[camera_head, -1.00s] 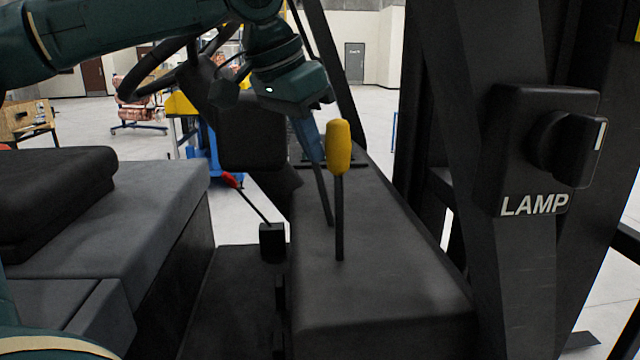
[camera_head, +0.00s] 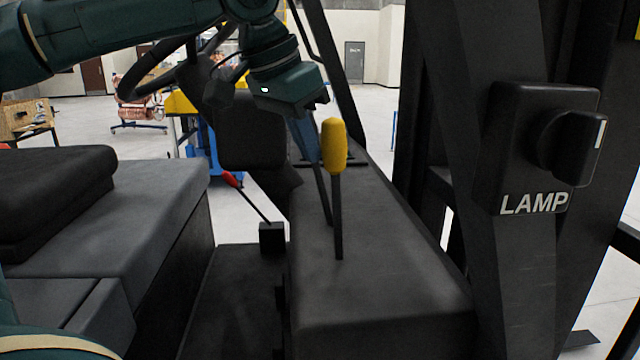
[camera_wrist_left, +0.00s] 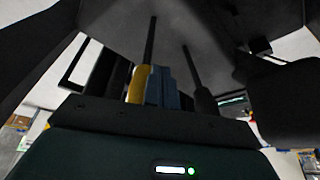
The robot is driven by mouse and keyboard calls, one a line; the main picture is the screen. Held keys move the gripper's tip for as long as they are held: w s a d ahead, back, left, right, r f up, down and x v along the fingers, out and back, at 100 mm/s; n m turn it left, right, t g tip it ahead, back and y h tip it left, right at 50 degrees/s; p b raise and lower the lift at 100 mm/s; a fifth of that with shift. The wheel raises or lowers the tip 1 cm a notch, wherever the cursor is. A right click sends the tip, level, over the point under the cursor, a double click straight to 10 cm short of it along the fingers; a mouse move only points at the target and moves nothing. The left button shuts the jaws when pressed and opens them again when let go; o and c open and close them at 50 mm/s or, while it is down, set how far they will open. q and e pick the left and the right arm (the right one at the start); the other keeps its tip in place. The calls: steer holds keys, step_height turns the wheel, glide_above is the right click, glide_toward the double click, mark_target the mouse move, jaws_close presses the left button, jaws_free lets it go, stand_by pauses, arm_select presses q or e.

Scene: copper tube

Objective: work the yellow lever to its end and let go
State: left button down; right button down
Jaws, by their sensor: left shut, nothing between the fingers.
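The yellow lever (camera_head: 334,146) has a yellow grip on a thin black rod. It stands on the dark console box (camera_head: 380,275), nearly upright, its top leaning slightly left in the head view. My left gripper (camera_head: 314,155) is shut and empty, its blue fingers pointing down just left of and partly behind the yellow grip. In the left wrist view, the blue fingers (camera_wrist_left: 162,87) are side by side right beside the yellow grip (camera_wrist_left: 137,83). I cannot tell whether they touch it. My right gripper is not in view.
A black lever (camera_head: 322,195) stands close behind the yellow one. A red-tipped lever (camera_head: 231,180) is lower left. The seat (camera_head: 130,215) is at left, the steering wheel (camera_head: 150,80) behind. A LAMP switch box (camera_head: 515,150) sits on the right post.

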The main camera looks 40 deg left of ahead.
arm_select(q)
steer(key=s+a, duration=0.5)
steer(key=a, duration=0.1)
stand_by(0.8)
steer(key=shift+r, duration=0.1)
step_height(320, 180, up, 8)
stand_by(1.0)
stand_by(0.5)
